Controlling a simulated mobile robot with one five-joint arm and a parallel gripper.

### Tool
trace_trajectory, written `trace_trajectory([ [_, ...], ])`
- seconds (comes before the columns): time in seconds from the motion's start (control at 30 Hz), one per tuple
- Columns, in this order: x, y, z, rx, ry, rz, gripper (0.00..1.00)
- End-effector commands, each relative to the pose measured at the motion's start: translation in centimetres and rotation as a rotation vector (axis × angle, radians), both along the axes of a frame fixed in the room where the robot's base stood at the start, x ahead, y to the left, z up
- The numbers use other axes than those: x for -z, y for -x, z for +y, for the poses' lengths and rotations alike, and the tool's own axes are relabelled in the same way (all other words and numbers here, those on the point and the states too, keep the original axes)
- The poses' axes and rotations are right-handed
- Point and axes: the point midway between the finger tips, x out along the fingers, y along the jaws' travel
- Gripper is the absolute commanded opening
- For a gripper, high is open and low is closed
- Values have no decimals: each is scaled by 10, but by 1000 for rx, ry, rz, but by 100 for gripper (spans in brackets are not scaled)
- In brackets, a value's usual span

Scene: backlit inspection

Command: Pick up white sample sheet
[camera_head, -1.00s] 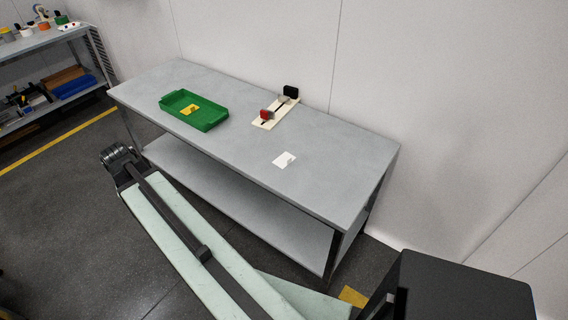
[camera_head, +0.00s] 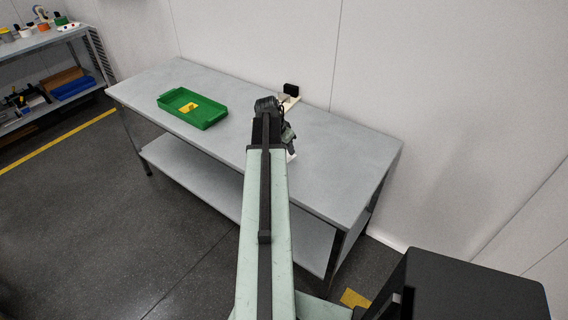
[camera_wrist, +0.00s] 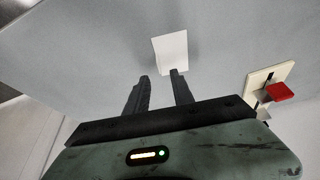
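The white sample sheet (camera_wrist: 170,48) lies flat on the grey table (camera_wrist: 90,45), just beyond my fingertips in the wrist view. In the head view my arm hides most of it, and only a small white edge (camera_head: 291,157) shows. My gripper (camera_wrist: 159,76) is open, with two dark fingers apart and nothing between them. Its right fingertip appears to overlap the sheet's near edge in the wrist view; I cannot tell whether it touches. In the head view my gripper (camera_head: 289,136) is partly hidden by my arm, over the table's middle.
A cream fixture with a red block (camera_wrist: 280,92) stands right of my gripper in the wrist view; its black block (camera_head: 291,90) shows in the head view. A green tray (camera_head: 213,122) holding a yellow item (camera_head: 189,107) sits to the left. The table's right end is clear.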

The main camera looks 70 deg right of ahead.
Motion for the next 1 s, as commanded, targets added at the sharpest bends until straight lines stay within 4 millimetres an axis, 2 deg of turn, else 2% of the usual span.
trace_trajectory([
  [0.17,9,0,-3,-1,0,-1,29],
  [0.43,50,5,-19,-4,0,-1,29],
  [0.67,47,6,-20,-4,0,0,29],
  [0.8,47,5,-20,-4,-1,-1,0],
  [1.0,47,5,-20,-4,-1,-1,0],
])
